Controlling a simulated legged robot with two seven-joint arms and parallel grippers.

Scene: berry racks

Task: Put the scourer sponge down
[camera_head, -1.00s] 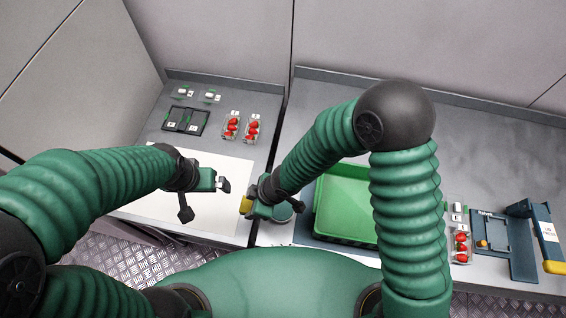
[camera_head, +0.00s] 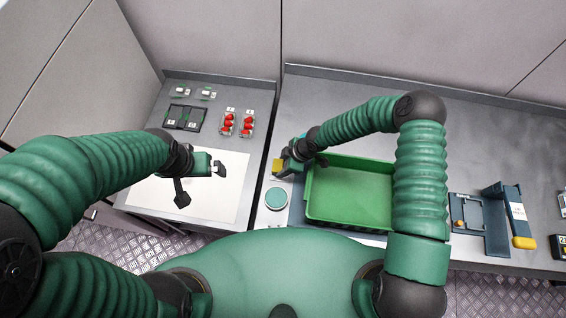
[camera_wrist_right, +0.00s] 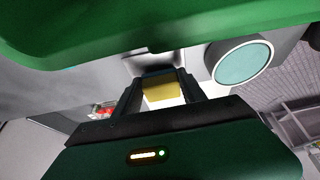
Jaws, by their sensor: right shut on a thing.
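My right gripper (camera_head: 284,168) is shut on the scourer sponge (camera_head: 278,165), a small yellow block. They are beside the left end of the green crate (camera_head: 312,209), at the left edge of the right bench. In the right wrist view the sponge (camera_wrist_right: 159,88) sits between the two fingers (camera_wrist_right: 160,92). I cannot tell whether the sponge touches the bench. My left gripper (camera_head: 218,168) is over the white sheet on the left bench, with its jaws seemingly apart and nothing seen between them.
A round teal-topped thing (camera_head: 276,199) stands just in front of the right gripper; it also shows in the right wrist view (camera_wrist_right: 243,63). Clear punnets of red berries (camera_head: 247,124) stand on the left bench. A blue device (camera_head: 512,217) is at the right. The back of the right bench is clear.

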